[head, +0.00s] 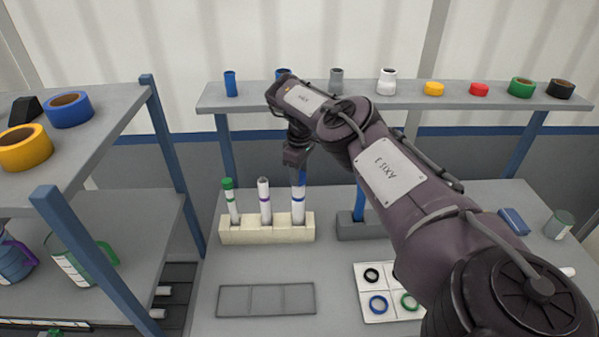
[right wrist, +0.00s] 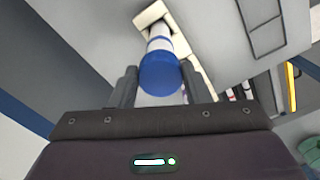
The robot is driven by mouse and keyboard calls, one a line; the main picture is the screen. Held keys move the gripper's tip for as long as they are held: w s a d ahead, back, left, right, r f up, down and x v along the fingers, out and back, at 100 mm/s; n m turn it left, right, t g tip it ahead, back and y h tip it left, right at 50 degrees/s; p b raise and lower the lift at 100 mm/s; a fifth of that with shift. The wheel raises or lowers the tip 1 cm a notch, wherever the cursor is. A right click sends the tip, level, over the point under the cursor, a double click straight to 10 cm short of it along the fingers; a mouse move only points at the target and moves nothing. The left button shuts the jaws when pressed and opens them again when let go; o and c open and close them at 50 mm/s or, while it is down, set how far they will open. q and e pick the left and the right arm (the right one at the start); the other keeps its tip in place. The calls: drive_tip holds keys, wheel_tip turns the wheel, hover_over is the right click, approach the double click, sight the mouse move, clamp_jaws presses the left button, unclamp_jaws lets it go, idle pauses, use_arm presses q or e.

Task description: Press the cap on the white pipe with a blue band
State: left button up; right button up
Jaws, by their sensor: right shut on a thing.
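The white pipe with a blue band (head: 298,207) stands upright in the right hole of the cream rack (head: 267,236). A blue cap (head: 300,178) is at its top. In the right wrist view the cap (right wrist: 160,73) lies between my fingers, with the white pipe (right wrist: 159,44) in line beyond it. My right gripper (head: 298,168) is shut on the cap, directly above the pipe. Cap and pipe appear to touch; how far the cap is seated cannot be told. My left gripper is not in view.
A green-capped pipe (head: 230,201) and a purple-banded pipe (head: 264,201) share the rack. A grey block (head: 362,231) stands to the right. In front lie a grey tray (head: 267,300) and a white tray with rings (head: 366,316). A shelf (head: 310,98) runs behind.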

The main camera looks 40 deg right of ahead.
drive_tip(key=shift+f+b, duration=0.7)
drive_tip(key=o, duration=1.4)
drive_tip(key=shift+r+p, duration=2.55)
drive_tip(key=shift+r, duration=1)
drive_tip(key=shift+f, duration=0.1)
